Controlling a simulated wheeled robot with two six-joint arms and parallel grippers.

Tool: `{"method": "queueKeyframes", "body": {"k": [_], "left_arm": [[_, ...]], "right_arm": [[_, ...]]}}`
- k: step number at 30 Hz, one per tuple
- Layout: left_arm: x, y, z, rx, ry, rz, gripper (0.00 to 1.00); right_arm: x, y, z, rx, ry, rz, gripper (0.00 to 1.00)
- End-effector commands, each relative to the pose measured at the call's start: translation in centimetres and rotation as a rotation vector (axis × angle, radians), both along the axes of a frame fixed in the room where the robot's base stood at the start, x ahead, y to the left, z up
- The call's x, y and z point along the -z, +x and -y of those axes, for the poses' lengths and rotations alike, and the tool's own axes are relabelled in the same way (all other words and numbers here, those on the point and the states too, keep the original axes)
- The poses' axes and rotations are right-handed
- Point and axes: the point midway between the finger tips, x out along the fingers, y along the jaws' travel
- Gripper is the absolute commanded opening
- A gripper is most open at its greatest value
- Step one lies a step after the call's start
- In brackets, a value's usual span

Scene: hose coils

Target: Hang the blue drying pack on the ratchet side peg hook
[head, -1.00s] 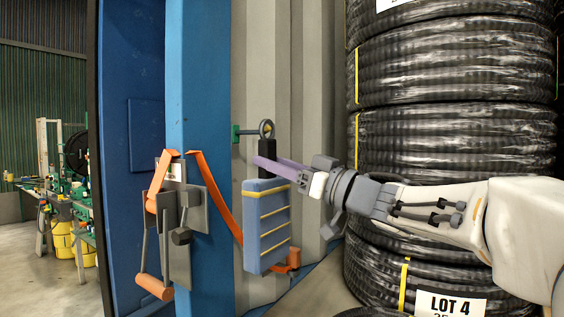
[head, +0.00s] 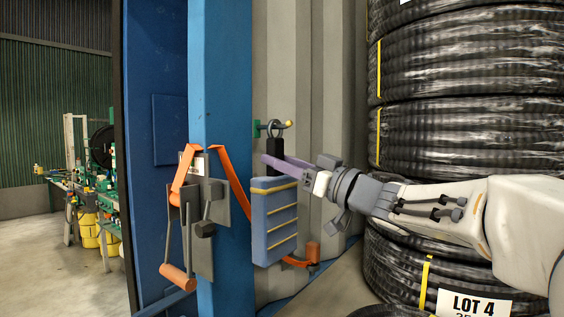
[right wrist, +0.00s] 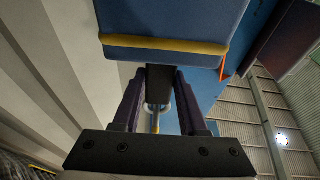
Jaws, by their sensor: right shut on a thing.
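The blue drying pack (head: 274,222), with yellow bands, hangs upright below its black strap (head: 275,150), which has a grey metal ring (head: 273,129) on top. My right gripper (head: 270,162) is shut on the black strap. The peg hook (head: 289,124) has a green base at the wall and a yellow tip that shows right of the ring. The ring overlaps the peg between base and tip and looks to be around it. My left gripper is not in view.
The ratchet (head: 200,215) with its orange strap (head: 231,180) is on the blue post (head: 222,90), left of the pack. Stacked black hose coils (head: 445,130) stand close on the right, behind my right arm. Open floor and a workbench show far left.

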Motion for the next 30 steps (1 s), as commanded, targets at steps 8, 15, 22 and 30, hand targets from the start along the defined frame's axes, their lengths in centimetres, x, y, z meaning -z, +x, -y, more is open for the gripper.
{"method": "queueKeyframes", "body": {"k": [8,15,22,30], "left_arm": [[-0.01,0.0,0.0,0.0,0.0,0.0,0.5],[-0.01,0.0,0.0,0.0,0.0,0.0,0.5],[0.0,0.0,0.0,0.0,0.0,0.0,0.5],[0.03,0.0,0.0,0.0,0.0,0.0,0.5]], "right_arm": [[-0.12,-0.04,0.01,-0.001,0.001,0.002,0.65],[-0.06,-0.02,0.01,0.0,0.001,0.001,0.77],[0.04,0.01,0.01,0.0,0.0,-0.001,0.77],[0.03,-0.04,0.07,0.0,0.0,0.0,0.77]]}}
